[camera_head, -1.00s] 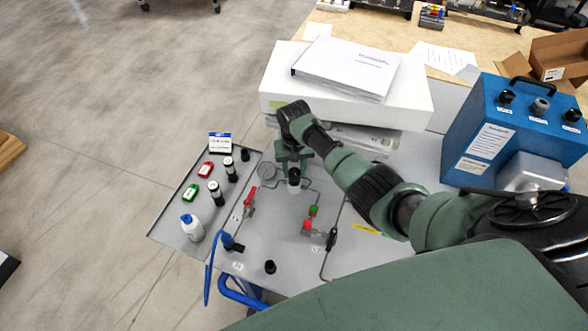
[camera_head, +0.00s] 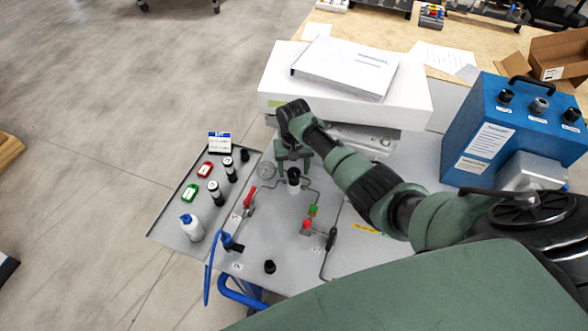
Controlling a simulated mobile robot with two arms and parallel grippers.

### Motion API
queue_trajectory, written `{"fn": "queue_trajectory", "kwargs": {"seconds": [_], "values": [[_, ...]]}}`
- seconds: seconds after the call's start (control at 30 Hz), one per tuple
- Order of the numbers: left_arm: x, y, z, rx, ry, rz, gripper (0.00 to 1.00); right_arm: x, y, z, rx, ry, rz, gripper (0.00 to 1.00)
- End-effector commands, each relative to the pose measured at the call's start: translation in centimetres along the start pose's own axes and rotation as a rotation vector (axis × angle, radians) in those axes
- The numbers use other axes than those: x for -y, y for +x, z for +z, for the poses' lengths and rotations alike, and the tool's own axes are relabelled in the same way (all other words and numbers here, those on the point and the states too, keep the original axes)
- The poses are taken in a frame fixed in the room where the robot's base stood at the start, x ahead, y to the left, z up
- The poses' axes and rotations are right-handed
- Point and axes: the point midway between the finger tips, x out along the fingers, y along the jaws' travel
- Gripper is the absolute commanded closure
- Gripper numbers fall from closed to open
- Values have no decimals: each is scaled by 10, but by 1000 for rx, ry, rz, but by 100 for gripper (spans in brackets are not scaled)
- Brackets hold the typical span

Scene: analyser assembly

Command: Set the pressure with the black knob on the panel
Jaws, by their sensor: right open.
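The panel (camera_head: 285,235) is a grey plate with thin pipes and fittings. The black knob (camera_head: 294,174) stands upright on a pale body near the panel's upper middle. My right gripper (camera_head: 293,167) is open, pointing down just above and behind the knob. Its fingers are small in this view, and I cannot tell whether they touch the knob. A round pressure gauge (camera_head: 266,170) sits just left of the knob. My left gripper is not in view.
A red-handled valve (camera_head: 250,196) and red and green fittings (camera_head: 308,218) stand near the knob. A tray (camera_head: 167,222) with bottles is at left. A white box (camera_head: 345,95) is behind my arm, and a blue case (camera_head: 515,135) is at right.

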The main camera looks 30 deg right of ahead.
Motion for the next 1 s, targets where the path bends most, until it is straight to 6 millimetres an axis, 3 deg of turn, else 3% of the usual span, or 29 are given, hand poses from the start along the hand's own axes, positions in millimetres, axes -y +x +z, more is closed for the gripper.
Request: {"fn": "queue_trajectory", "kwargs": {"seconds": [0.5, 1.0], "values": [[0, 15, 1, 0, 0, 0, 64, -1, -70, 0, -1, 1, 0, 41], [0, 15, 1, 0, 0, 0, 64, -1, -74, 0, 0, 1, 1, 41]]}}
